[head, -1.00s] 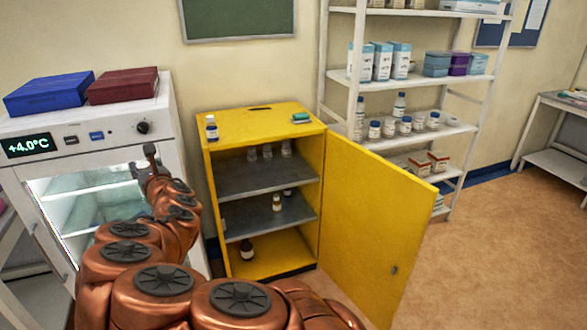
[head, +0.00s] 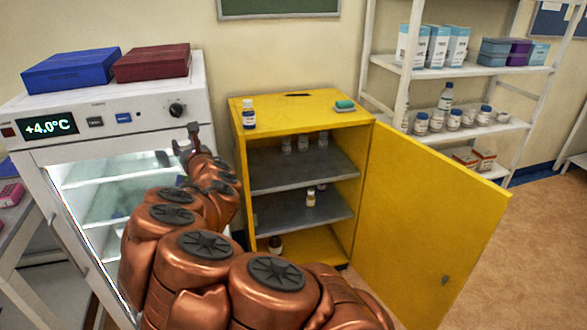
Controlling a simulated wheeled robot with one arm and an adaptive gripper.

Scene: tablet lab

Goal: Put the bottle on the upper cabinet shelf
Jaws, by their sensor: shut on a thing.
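My gripper (head: 178,147) is in front of the fridge's right side, left of the yellow cabinet (head: 425,225). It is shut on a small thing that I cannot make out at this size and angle. The cabinet's door stands open to the right. Its upper shelf (head: 285,178) is grey and holds several small bottles (head: 303,143) at the back. The lower shelf (head: 290,214) holds a small pale bottle (head: 310,199). A dark bottle (head: 275,243) stands on the cabinet floor. A white-labelled bottle (head: 249,113) stands on the cabinet top.
The lit fridge (head: 120,140) stands close on the left, with blue (head: 70,70) and dark red (head: 152,62) boxes on top. A green item (head: 345,105) lies on the cabinet top. A white rack (head: 455,72) stands behind the open door. The front of the upper shelf is clear.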

